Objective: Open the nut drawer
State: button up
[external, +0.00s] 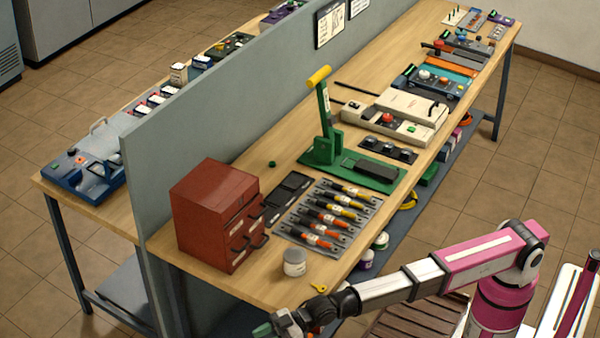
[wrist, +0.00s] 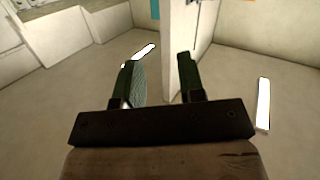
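A red drawer cabinet (external: 215,212) stands at the near left end of the bench, beside the grey divider. Its front faces right and carries several dark handles and small pale labels, too small to read, so I cannot tell which drawer is the nut drawer. No drawer clearly stands out from the front. My gripper (external: 264,328) is at the bottom edge of the external view, off the bench's near end, below and right of the cabinet and apart from it. In the wrist view my gripper (wrist: 158,62) has its two fingers spread with nothing held. The cabinet does not show clearly there.
A pale jar (external: 294,263) and a yellow key-like item (external: 318,288) lie on the bench near the cabinet's front. A rack of orange- and yellow-handled tools (external: 327,213) and a green lever press (external: 322,146) stand farther back. The divider (external: 150,185) runs behind the cabinet.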

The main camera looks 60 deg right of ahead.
jog(key=w+d+f+n+t+h, duration=0.1)
jog(key=w+d+f+t+h, duration=0.3)
jog(key=w+d, duration=0.4)
jog(key=w+d+f+t+h, duration=0.1)
jog(key=w+d+f+h, duration=0.35)
jog(key=d, duration=0.65)
jog(key=w+d+r+t+h, duration=0.1)
jog(key=d+r+h, duration=0.1)
jog(key=d+h, duration=0.2)
jog(key=w+d+r+m+t+h, duration=0.1)
jog(key=d+h, duration=0.3)
jog(key=d, duration=0.4)
jog(key=w+d+r+t+h, duration=0.2)
jog(key=w+d+r+h, duration=0.1)
jog(key=d+h, duration=0.2)
jog(key=shift+w+d+r+m+t, duration=0.1)
jog(key=shift+d+r+m+t, duration=0.3)
jog(key=shift+d, duration=0.25)
jog(key=shift+w+d+r, duration=0.1)
jog(key=shift+d, duration=0.05)
jog(key=x, duration=1)
jog(key=shift+w, duration=0.3)
jog(key=shift+d+r, duration=0.1)
grip_shut()
